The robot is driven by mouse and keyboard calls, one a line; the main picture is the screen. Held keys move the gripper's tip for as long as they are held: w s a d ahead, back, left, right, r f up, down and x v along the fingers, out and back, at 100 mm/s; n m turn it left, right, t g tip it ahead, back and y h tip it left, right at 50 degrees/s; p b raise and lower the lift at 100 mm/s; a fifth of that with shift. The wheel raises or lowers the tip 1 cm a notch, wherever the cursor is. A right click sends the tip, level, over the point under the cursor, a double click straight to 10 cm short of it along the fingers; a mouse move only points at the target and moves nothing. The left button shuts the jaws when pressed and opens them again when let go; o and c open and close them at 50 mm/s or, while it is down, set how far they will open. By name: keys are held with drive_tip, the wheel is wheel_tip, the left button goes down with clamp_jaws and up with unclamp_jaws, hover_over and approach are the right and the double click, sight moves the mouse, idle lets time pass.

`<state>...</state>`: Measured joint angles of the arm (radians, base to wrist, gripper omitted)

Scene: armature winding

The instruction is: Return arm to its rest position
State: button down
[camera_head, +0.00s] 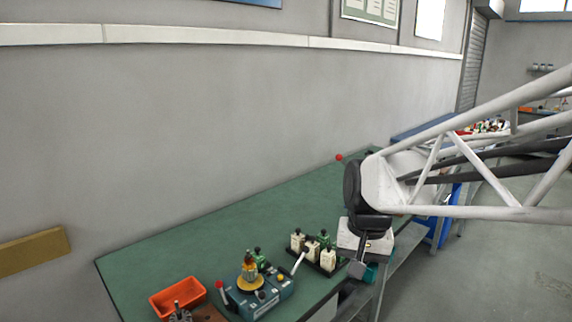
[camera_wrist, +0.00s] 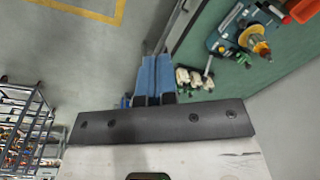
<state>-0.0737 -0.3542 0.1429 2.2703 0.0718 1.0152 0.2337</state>
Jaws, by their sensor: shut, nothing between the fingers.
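My arm reaches in from the right in the head view, with the gripper (camera_head: 362,270) hanging at the front edge of the green bench (camera_head: 200,232). In the wrist view my gripper (camera_wrist: 155,65) shows two blue fingers side by side, shut and empty. The blue winding machine (camera_head: 262,290) stands on the bench to the left of the gripper; it also shows in the wrist view (camera_wrist: 238,32). An orange-yellow armature part (camera_head: 249,270) stands upright on it.
A rack of white and green spools (camera_head: 326,256) stands between machine and gripper. An orange bin (camera_head: 177,297) sits at the bench's left end. A grey wall (camera_head: 200,120) runs behind the bench. Open floor (camera_head: 500,270) lies to the right. Shelving (camera_wrist: 22,125) shows in the wrist view.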

drive_tip(key=s+d+f+n+t, duration=0.1)
drive_tip(key=s+d, duration=0.1)
drive_tip(key=s, duration=0.5)
drive_tip(key=s+d+n+t+h, duration=0.1)
drive_tip(key=s+d, duration=0.1)
drive_tip(key=s, duration=0.6)
drive_tip(key=shift+d+f, duration=0.35)
drive_tip(key=shift+d, duration=0.05)
